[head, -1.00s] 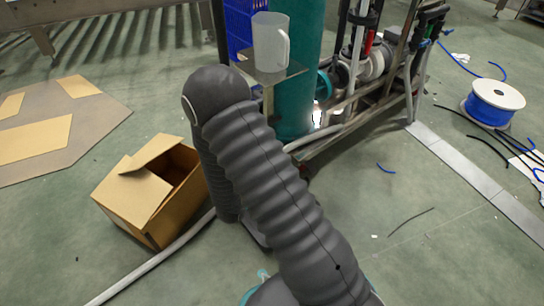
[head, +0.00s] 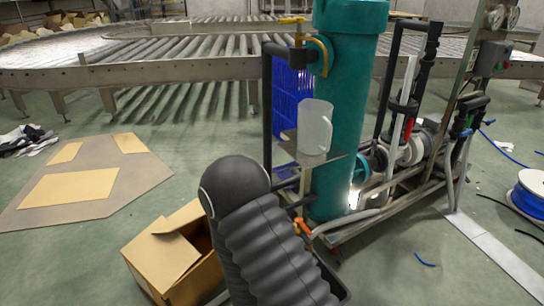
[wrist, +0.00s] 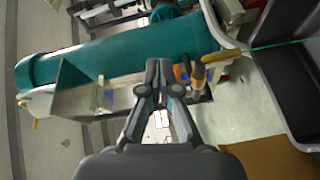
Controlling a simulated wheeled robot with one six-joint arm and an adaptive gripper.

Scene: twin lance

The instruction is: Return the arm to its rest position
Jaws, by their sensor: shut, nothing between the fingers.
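My gripper (wrist: 159,72) shows in the wrist view with its fingertips together and nothing between them. In the head view my arm, in its dark ribbed cover, rises from the bottom centre; the gripper itself is hidden there. A translucent pitcher (head: 315,127) stands on a small shelf (head: 335,158) beside a teal column (head: 350,85). In the wrist view the teal column (wrist: 125,50) lies across the upper part, beyond my fingers, with the shelf (wrist: 80,92) to their left.
An open cardboard box (head: 165,262) lies on the floor left of my arm. Pipes and pumps (head: 415,150) stand right of the column. A roller conveyor (head: 200,65) runs behind. A blue cable spool (head: 530,200) is at the right edge.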

